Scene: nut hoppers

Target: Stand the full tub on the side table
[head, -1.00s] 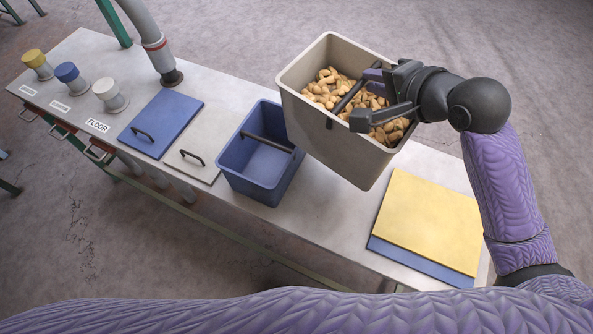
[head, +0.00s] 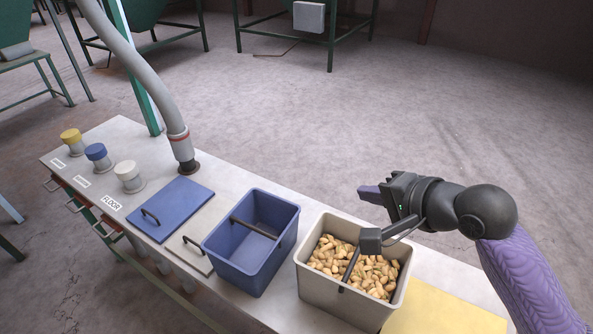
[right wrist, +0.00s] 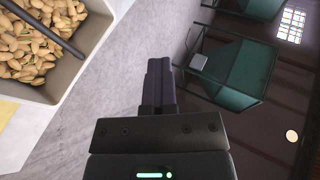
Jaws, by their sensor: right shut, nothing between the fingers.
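The full tub (head: 330,289) is beige and filled with nuts (head: 355,268), with a dark handle bar across its top. It looks upright on the grey-white table (head: 130,210), between the blue tub and the yellow board; its lowest edge is near the picture's bottom. In the right wrist view the full tub (right wrist: 72,68) shows at the upper left. My right gripper (head: 368,193) is shut and empty, beyond and above the tub's far rim, clear of the handle. Its closed fingers also show in the right wrist view (right wrist: 159,75). My left gripper is not in view.
An empty blue tub (head: 233,272) stands just left of the full tub. A blue lid (head: 175,205), capped stubs (head: 97,156) and a grey hose (head: 165,90) are farther left. A yellow board (head: 450,308) lies to the right. Green hopper frames (head: 330,45) stand far behind on open floor.

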